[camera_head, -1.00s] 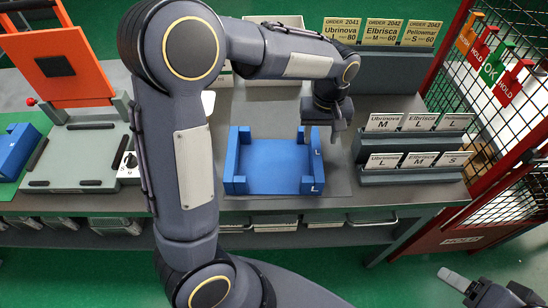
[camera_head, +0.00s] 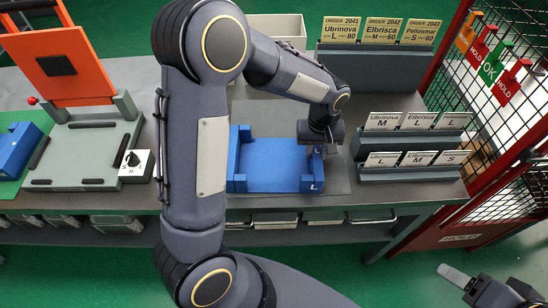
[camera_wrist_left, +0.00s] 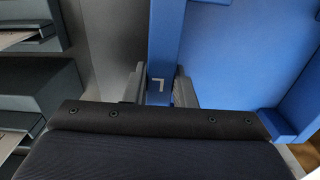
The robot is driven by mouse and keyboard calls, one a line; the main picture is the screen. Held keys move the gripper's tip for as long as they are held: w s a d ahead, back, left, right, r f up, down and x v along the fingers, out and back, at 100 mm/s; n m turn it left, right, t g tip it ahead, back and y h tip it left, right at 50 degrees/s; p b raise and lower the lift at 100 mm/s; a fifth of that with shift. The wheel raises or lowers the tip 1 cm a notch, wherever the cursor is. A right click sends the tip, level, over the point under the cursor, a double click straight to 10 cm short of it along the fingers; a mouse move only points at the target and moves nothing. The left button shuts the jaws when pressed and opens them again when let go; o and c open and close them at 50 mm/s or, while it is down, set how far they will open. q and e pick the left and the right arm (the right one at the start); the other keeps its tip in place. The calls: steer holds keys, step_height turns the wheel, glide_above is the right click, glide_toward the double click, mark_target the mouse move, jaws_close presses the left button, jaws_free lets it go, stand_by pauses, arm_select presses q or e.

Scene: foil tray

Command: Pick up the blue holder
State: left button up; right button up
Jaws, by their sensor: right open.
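The blue holder (camera_head: 272,166) lies on the grey table mat, a shallow blue tray shape with raised side walls and L marks. My left gripper (camera_head: 322,146) is down at its right-hand wall in the head view. In the left wrist view, the two fingers of my left gripper (camera_wrist_left: 160,87) stand on either side of the blue holder's wall (camera_wrist_left: 166,40), close to it. Whether they press on it cannot be told. My right gripper (camera_head: 455,275) is at the lower right, open and away from the table, only partly in view.
A grey fixture with an orange lid (camera_head: 62,62) and a second blue holder (camera_head: 14,150) stand at the left. Grey card racks (camera_head: 412,175) stand close right of the holder. A red-framed mesh cage (camera_head: 490,130) is further right. A pale bin (camera_head: 277,27) is behind.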

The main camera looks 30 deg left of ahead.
arm_select(q)
jaws_close()
steer(key=shift+r, duration=0.1)
